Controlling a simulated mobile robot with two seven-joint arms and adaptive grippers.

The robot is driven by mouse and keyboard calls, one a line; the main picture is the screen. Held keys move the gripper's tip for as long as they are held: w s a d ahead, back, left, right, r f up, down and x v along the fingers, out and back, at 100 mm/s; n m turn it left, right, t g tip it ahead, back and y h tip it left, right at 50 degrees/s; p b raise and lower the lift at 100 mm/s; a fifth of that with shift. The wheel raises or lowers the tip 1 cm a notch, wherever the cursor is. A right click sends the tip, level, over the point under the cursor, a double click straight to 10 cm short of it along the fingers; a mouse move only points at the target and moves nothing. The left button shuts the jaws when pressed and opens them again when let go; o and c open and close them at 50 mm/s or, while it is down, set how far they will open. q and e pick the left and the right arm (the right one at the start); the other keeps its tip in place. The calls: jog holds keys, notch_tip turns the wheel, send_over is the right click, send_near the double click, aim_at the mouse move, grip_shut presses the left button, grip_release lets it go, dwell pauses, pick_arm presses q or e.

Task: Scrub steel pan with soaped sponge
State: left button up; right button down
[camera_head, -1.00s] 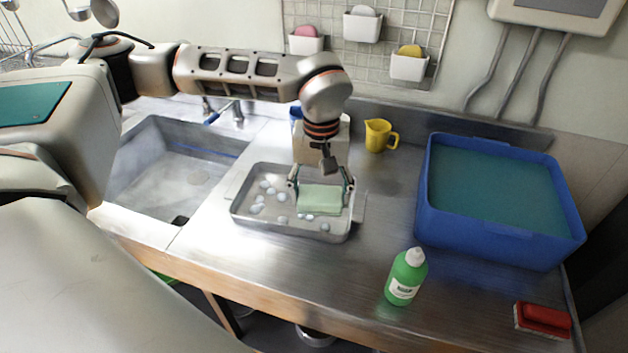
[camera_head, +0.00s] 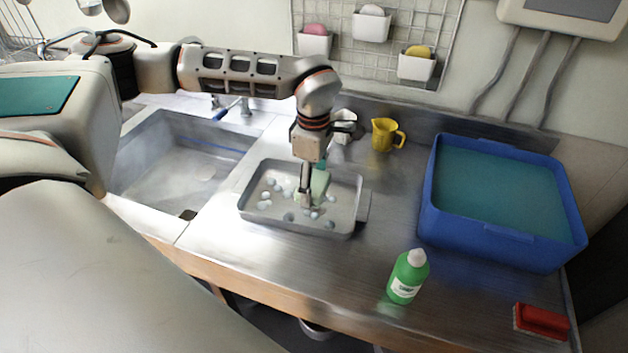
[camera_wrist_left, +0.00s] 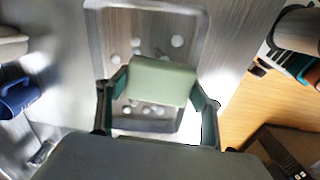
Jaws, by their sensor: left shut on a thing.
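The steel pan (camera_head: 355,203) is a shallow rectangular tray on the steel counter, with several pale suds blobs (camera_head: 268,194) inside. It also shows in the left wrist view (camera_wrist_left: 96,40). My left gripper (camera_head: 312,192) is over the pan, shut on the pale green sponge (camera_head: 321,184). In the left wrist view the sponge (camera_wrist_left: 160,82) sits between the two fingers of my gripper (camera_wrist_left: 158,95). The sponge is low in the pan; I cannot tell whether it touches the bottom. A green soap bottle (camera_head: 407,279) stands upright right of the pan. My right gripper is not in view.
A sink (camera_head: 150,150) lies left of the pan. A large blue tub (camera_head: 430,205) of teal water stands at right. A yellow jug (camera_head: 383,135) is behind, and a red brush (camera_head: 541,321) lies at the front right. The counter between pan and bottle is clear.

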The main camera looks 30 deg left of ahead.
aim_at(314, 213)
pick_arm(q)
jog(key=shift+f, duration=1.1)
notch_tip(314, 213, down, 3)
jog(key=shift+r+b, duration=0.15)
jog(key=shift+b, duration=0.45)
jog(key=shift+f, duration=0.3)
jog(key=shift+f+b, duration=0.2)
jog(key=shift+b, duration=0.2)
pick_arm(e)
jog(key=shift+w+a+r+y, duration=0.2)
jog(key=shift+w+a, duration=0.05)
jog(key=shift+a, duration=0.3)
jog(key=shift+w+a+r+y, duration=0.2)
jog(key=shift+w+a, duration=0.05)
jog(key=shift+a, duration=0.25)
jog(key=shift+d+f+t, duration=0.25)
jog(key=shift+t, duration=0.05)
pick_arm(q)
jog(key=shift+f+b, duration=0.5)
jog(key=shift+f, duration=0.5)
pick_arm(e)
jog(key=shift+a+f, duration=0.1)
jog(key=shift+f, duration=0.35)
